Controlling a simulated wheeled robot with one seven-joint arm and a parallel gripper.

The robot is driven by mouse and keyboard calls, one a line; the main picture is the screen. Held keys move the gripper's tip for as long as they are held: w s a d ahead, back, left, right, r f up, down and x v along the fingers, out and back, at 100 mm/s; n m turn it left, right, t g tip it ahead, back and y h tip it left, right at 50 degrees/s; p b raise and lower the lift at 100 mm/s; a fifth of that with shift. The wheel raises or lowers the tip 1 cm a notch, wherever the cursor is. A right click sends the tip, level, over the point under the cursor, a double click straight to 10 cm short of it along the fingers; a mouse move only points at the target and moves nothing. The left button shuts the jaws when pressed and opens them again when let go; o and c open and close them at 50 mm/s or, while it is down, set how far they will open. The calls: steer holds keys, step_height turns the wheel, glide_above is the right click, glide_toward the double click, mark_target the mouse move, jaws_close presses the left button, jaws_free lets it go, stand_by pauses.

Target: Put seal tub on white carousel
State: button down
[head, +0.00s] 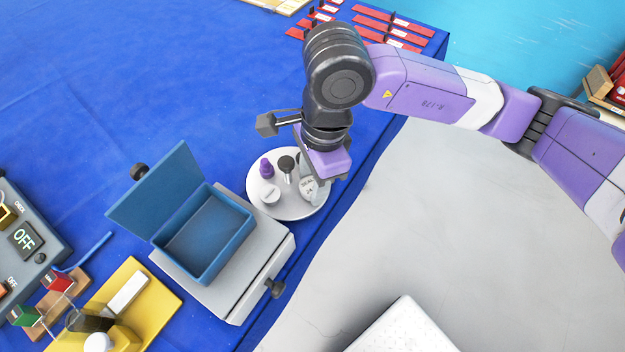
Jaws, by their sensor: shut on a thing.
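The white carousel (291,208) is a round plate on the blue cloth near the table's right edge. My gripper (317,180) points down over the carousel's right side. It is shut on a small whitish tub with dark lettering (309,189), which I take to be the seal tub; the lettering is too small to read surely. The gripper partly hides the tub. The tub overlaps the carousel's right part in the head view; I cannot tell whether it touches the plate.
On the carousel stand a purple bottle (266,169), a dark-topped item (286,165) and a white round tub (270,195). An open blue box (205,240) stands on a grey base close by at left. A yellow board (150,310) and grey control box (30,235) lie further left.

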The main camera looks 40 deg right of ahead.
steer(key=shift+f, duration=0.5)
steer(key=shift+f, duration=0.15)
steer(key=c, duration=0.8)
jaws_free()
steer(key=shift+c, duration=0.2)
